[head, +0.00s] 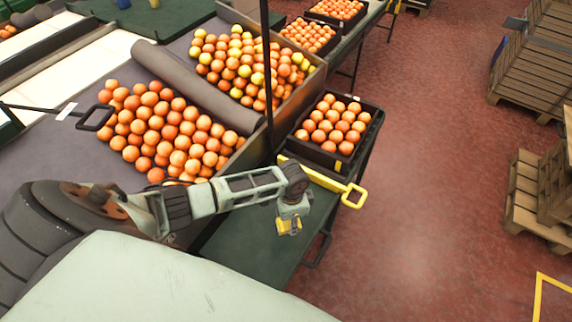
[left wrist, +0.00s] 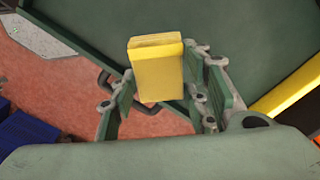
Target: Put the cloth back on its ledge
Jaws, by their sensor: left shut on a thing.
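My left gripper (head: 290,222) hangs over the dark green surface (head: 250,240) beside the sorting table. It is shut on a yellow folded block, which I take to be the cloth (head: 287,229). In the left wrist view the cloth (left wrist: 155,78) stands between the two fingers of the gripper (left wrist: 160,62), with its top edge sticking out past them. Green panels and red floor show behind it. I cannot tell which surface is the cloth's ledge. My right gripper is not in view.
Loose oranges (head: 165,130) fill the table at the left. Red floor (head: 430,200) is open to the right, with wooden pallets (head: 525,200) farther off.

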